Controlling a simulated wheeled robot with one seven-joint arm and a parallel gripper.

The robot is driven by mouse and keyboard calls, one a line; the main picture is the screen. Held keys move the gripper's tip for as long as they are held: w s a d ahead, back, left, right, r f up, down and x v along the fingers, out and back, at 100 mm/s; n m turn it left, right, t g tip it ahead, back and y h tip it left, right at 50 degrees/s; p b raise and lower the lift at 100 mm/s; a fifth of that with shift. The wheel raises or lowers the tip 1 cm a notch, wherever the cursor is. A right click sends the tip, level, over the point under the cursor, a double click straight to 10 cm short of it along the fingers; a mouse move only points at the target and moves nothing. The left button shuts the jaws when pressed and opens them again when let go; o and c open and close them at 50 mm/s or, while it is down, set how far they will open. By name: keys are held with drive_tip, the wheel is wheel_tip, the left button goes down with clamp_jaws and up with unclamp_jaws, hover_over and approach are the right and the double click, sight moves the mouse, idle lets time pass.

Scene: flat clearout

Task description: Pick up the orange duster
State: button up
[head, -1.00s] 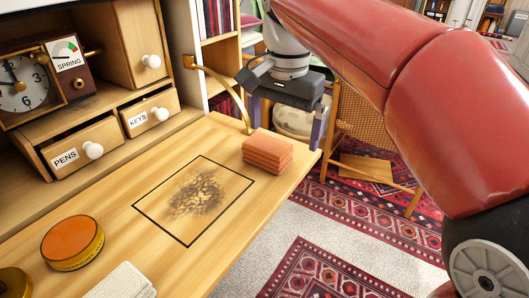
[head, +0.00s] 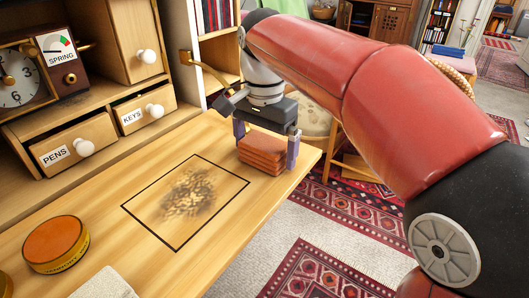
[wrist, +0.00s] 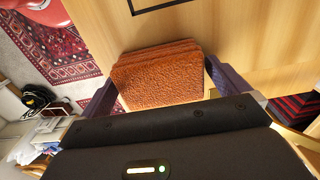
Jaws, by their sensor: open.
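The orange duster (head: 262,154) looks like a stack of folded orange cloth and lies at the right end of the wooden desk top. My gripper (head: 266,150) is open, with one finger on each side of the duster. In the wrist view the duster (wrist: 160,75) sits between the two spread fingers of my gripper (wrist: 163,88).
A black-outlined square with a dark smudge (head: 187,203) lies left of the duster. A round orange-topped tin (head: 54,243) and a white cloth (head: 105,284) are nearer. Drawers marked PENS (head: 67,157) and KEYS (head: 145,110) line the back. The desk's right edge is close to the duster.

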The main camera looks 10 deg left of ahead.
sight(265, 142)
drive_tip(key=c, duration=0.8)
wheel_tip(265, 142, up, 10)
drive_tip(key=shift+r+p, duration=0.1)
drive_tip(key=shift+p, duration=1.15)
